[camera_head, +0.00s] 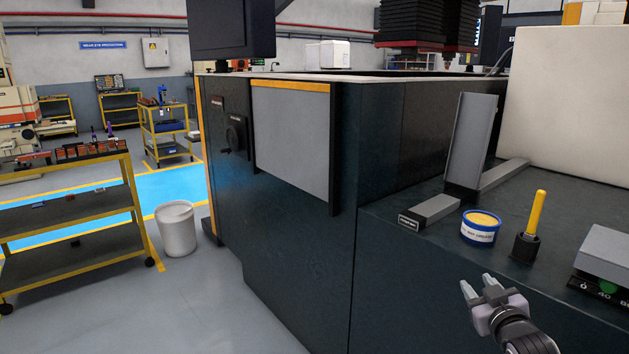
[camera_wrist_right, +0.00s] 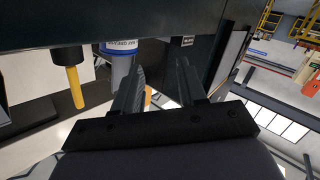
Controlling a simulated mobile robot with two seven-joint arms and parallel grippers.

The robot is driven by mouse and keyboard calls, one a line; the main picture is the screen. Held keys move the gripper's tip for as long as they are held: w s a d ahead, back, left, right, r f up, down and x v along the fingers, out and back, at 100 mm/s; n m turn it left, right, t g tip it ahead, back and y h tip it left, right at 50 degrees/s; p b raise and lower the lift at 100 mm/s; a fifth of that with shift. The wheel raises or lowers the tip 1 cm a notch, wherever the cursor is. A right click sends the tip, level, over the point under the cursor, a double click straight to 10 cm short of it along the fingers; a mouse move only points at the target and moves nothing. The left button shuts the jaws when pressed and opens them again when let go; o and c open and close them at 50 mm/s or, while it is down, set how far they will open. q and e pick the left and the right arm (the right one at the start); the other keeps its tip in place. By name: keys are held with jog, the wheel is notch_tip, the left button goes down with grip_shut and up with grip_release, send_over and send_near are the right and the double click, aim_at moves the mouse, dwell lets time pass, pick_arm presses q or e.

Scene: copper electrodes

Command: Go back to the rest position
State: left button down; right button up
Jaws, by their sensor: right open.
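My right gripper (camera_head: 483,290) is in the lower right of the head view, in front of the dark machine's side ledge. Its two fingers are apart with nothing between them. In the right wrist view the open fingers (camera_wrist_right: 160,88) also show empty. My left gripper is in neither view. Near the right gripper on the ledge stand a blue and white tin with yellow contents (camera_head: 480,226) and a yellow rod (camera_head: 536,212) in a black holder (camera_head: 525,247). The right wrist view shows the tin (camera_wrist_right: 121,47) and the yellow rod (camera_wrist_right: 75,85) upside down.
The dark machine (camera_head: 290,230) fills the middle. A grey angled bracket (camera_head: 472,145) and a grey block (camera_head: 605,253) are on its ledge (camera_head: 400,250). A white bin (camera_head: 178,230) and a yellow shelf cart (camera_head: 70,222) stand on the left. Grey floor is clear in front.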

jog(key=s+a+f+g+y, duration=0.15)
jog(key=s+a+f, duration=0.35)
jog(key=s+f, duration=0.5)
jog(key=s+a+f+g, duration=0.2)
jog(key=s+a+f, duration=0.2)
jog(key=s, duration=0.8)
jog(key=s+a+f+g+y, duration=0.1)
jog(key=s+a+f+g, duration=0.1)
jog(key=s+a+f, duration=0.3)
jog(key=s+f, duration=0.3)
jog(key=s, duration=0.4)
jog(key=shift+s+m+g, duration=0.2)
jog(key=shift+m+g, duration=0.15)
jog(key=shift+m, duration=0.05)
